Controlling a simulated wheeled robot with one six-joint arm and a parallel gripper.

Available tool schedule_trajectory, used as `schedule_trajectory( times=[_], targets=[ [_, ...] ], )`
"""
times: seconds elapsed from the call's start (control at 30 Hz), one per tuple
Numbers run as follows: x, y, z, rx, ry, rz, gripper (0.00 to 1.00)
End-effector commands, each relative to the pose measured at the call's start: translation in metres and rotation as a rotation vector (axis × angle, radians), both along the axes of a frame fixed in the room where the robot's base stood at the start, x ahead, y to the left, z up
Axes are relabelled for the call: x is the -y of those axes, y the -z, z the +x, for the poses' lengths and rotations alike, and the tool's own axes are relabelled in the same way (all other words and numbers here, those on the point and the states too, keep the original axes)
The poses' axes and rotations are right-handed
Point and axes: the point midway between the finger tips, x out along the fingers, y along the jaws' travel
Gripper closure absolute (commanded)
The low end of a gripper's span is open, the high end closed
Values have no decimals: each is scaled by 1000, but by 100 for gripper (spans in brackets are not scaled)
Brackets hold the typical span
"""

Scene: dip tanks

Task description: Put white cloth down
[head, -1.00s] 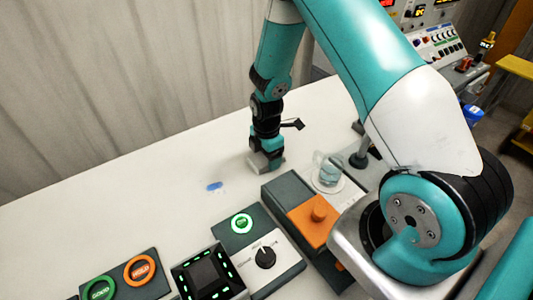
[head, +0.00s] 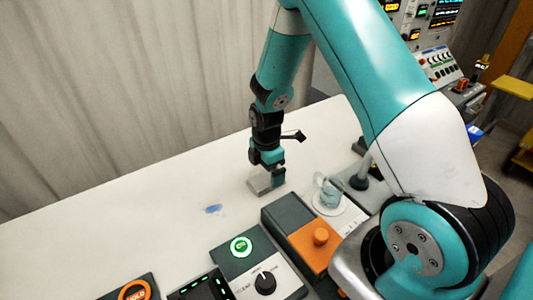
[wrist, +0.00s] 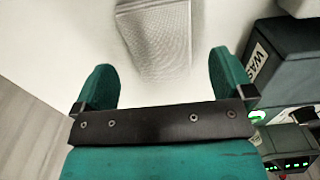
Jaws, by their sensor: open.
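The white cloth (head: 262,185), pale grey in this light, lies flat on the white table. It also shows in the wrist view (wrist: 157,38) as a folded, textured pad at the top centre. My gripper (head: 270,173) is right above the cloth in the head view. In the wrist view its two green fingers (wrist: 162,68) are spread wide with nothing between them, and the cloth lies beyond their tips. The gripper partly covers the cloth's far side in the head view.
A glass cup on a white disc (head: 328,193) stands to the right. A dark box with an orange block (head: 315,246) and a panel with a green button (head: 241,246) and black knob are nearer. A small blue patch (head: 214,209) lies left. The table further left is clear.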

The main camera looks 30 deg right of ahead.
Motion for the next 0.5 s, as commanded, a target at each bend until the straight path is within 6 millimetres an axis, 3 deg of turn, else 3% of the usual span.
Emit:
schedule_trajectory(
  times=[0.3, 0.5],
  targets=[
    [0, -67, 1, 5, 0, 0, 1],
    [-2, -89, -1, 3, 7, 3, 1]
  ],
)
